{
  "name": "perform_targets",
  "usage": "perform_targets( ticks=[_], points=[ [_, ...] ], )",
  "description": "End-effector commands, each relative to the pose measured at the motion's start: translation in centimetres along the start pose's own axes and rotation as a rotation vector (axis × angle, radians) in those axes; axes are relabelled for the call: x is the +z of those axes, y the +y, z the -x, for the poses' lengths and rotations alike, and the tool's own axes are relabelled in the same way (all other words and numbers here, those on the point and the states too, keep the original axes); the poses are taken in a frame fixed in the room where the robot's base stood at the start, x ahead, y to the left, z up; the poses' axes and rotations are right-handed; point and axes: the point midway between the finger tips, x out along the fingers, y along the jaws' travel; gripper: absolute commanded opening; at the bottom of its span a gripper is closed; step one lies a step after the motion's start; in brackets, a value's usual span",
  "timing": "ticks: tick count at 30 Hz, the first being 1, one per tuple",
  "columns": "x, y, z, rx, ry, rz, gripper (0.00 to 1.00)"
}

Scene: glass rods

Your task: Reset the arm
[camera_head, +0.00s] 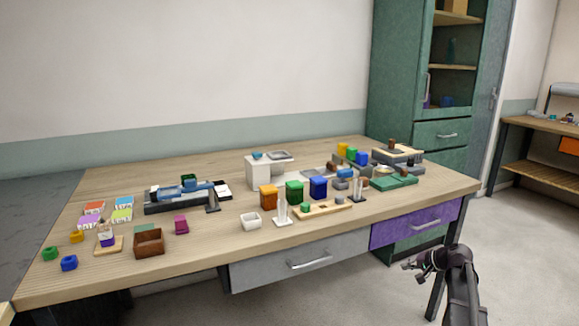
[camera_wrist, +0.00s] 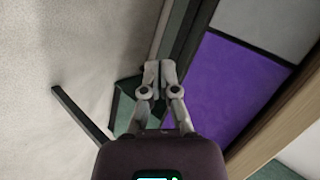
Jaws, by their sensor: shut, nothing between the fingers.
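My arm (camera_head: 461,280) stands at the lower right in the head view, in front of the table's right end. My gripper (camera_head: 408,266) points left there, clear of the tabletop and below its edge. In the wrist view my gripper (camera_wrist: 159,68) has its fingers together, with nothing between them. Behind the fingers are the purple drawer front (camera_wrist: 225,85) and the floor.
The wooden table (camera_head: 350,235) carries many small items: colored blocks, a brown box (camera_head: 149,242), a white bowl (camera_head: 251,221) and trays. A grey drawer (camera_head: 300,262) and purple drawer (camera_head: 415,224) are shut. A green cabinet (camera_head: 400,70) stands behind. Floor right of my arm is open.

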Motion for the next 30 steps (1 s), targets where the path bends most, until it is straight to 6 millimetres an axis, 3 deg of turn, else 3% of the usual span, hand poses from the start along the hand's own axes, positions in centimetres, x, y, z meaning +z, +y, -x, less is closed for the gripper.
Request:
perform_targets(
  ticks=[1,9,18,24,30],
  points=[
    [2.9,-0.4,-0.9,0.04,-0.033,0.032,0.0],
    [13.8,-0.8,-4.1,0.26,-0.18,0.194,0.0],
    [24.6,0.1,-4.6,0.508,-0.316,0.382,0.0],
    [29.8,1.0,-3.7,0.652,-0.376,0.487,0.0],
    [33.1,1.7,-2.5,0.756,-0.411,0.563,0.0]
  ],
)
